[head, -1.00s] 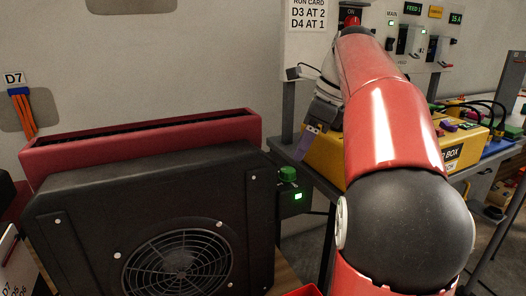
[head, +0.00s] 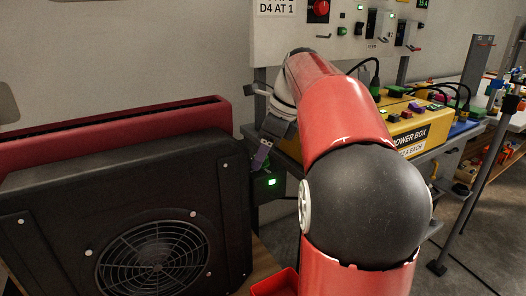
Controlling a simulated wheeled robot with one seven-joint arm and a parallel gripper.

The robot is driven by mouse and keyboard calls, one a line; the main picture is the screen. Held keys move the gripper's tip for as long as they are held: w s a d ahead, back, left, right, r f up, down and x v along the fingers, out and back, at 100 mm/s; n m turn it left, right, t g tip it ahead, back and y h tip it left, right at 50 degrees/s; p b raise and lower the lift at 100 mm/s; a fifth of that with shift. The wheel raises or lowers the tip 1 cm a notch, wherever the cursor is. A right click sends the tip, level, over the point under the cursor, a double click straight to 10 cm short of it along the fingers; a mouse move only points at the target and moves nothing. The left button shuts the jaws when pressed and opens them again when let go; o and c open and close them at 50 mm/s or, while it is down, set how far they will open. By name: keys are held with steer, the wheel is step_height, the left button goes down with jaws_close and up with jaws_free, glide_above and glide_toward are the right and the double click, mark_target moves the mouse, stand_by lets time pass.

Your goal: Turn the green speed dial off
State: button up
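The black drying machine (head: 110,185) with a round fan grille fills the left of the head view. A small dark control box (head: 267,190) with a lit green lamp (head: 272,182) is on its right side. The green speed dial sits on top of this box but is now mostly hidden behind my gripper. My gripper (head: 262,156), with purplish fingers, points down at the top of the box, right at the dial's place. I cannot tell whether its fingers touch or hold the dial, nor how far they are apart.
A yellow power box (head: 408,135) with plugs and cables stands on a bench to the right. A switch panel (head: 285,38) with a red knob (head: 318,8) is behind. A red tray (head: 272,284) is at bottom centre. A dark red casing (head: 120,128) lies behind the machine.

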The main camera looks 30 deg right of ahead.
steer(key=c, duration=0.9)
steer(key=shift+n, duration=0.3)
steer(key=n+g+y, duration=0.1)
steer(key=n, duration=0.2)
steer(key=shift+w+n, duration=0.15)
steer(key=shift+n, duration=0.15)
steer(key=n+g, duration=0.1)
steer(key=n, duration=0.2)
steer(key=shift+w+d+n+g, duration=0.1)
steer(key=shift+n+g, duration=0.2)
steer(key=n+g, duration=0.1)
steer(key=n, duration=0.3)
steer(key=shift+w+g, duration=0.1)
steer(key=shift+g, duration=0.3)
steer(key=shift+n+g+h, duration=0.4)
steer(key=shift+n, duration=1.1)
steer(key=shift+r, duration=0.1)
